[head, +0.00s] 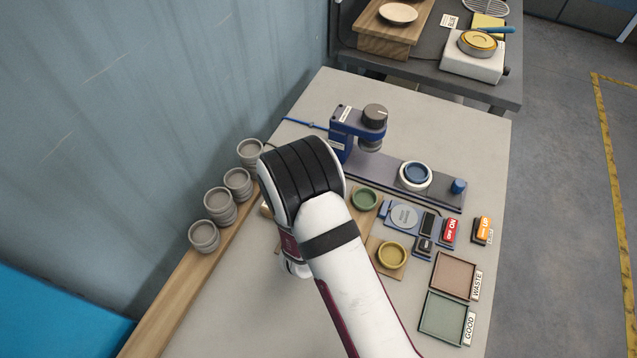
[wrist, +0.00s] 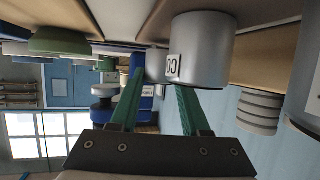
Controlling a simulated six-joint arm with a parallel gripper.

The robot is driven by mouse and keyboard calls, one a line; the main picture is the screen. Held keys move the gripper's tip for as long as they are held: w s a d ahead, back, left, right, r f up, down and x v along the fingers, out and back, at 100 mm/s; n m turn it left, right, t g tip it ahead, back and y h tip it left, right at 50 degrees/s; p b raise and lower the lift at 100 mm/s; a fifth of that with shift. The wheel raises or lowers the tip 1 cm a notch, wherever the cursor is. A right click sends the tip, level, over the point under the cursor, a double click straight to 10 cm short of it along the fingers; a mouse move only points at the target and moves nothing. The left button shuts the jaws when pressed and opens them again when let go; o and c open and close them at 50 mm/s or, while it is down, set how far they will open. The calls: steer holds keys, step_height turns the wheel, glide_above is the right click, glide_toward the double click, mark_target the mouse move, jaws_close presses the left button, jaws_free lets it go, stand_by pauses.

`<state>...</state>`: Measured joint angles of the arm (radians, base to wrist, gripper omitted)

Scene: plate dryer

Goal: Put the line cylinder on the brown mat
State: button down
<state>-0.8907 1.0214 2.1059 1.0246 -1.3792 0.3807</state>
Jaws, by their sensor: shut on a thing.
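A silver-grey cylinder (wrist: 215,50) with a white label, partly readable as "CO", is at the fingertips of my gripper (wrist: 160,82) in the wrist view. In the head view my arm hides the fingertips and the cylinder. Brown square mats lie on the table: one under a yellow bowl (head: 392,254), its bare corner (head: 374,243) showing, and one under a green bowl (head: 365,199). I cannot tell which mat is the brown one meant.
Several grey cups (head: 220,206) stand along a wooden strip by the wall at left. A blue press (head: 360,130) stands behind my arm. Button boxes (head: 449,231), a reddish WASTE tray (head: 454,276) and a green GOOD tray (head: 443,317) are at right.

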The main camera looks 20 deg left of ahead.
steer(key=shift+f, duration=0.4)
jaws_free()
stand_by(0.5)
steer(key=shift+r, duration=3.45)
